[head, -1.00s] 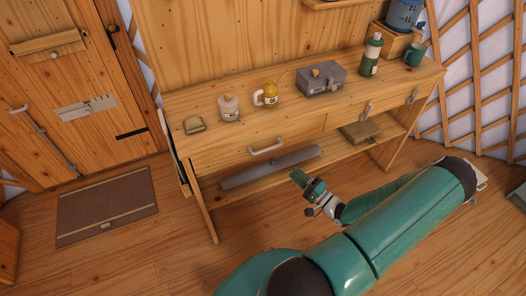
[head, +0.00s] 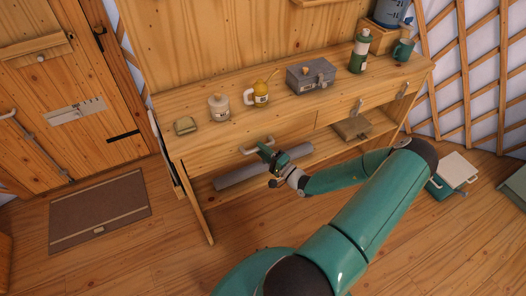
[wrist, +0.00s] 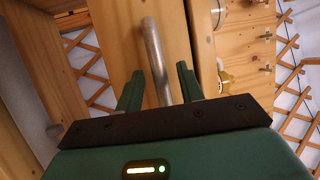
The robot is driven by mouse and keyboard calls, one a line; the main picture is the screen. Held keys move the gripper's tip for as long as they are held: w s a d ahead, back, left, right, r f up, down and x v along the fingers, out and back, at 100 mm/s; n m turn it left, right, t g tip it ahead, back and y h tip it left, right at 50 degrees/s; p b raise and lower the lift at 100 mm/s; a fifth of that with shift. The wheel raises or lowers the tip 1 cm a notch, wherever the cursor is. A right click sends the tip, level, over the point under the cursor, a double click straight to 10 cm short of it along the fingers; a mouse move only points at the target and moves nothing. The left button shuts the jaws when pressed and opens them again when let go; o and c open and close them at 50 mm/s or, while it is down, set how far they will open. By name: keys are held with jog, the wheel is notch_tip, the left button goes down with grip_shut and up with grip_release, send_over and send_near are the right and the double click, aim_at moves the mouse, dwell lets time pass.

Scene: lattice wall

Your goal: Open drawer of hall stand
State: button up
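The wooden hall stand (head: 185,100) stands against the wall. Its left drawer (head: 216,152) has a pale bar handle (head: 248,151) and looks closed, its front flush with the frame. My gripper (head: 264,150) is at this handle and partly covers it. In the wrist view, my gripper (wrist: 158,88) is open, with one green finger on each side of the metal bar handle (wrist: 153,52). Gaps show between the bar and both fingers. The drawer front (wrist: 177,45) fills the middle of the wrist view.
A grey roll (head: 236,176) lies on the lower shelf below the drawer, beside a brown box (head: 352,128). A jar (head: 219,107), yellow pot (head: 261,93), grey box (head: 311,76) and green bottle (head: 359,54) stand on top. The floor in front is largely clear.

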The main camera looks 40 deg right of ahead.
grip_shut()
jog(key=s+a, duration=0.3)
jog(key=s, duration=0.6)
jog(key=s+a, duration=0.2)
jog(key=s, duration=0.8)
jog(key=shift+a, duration=0.4)
grip_release()
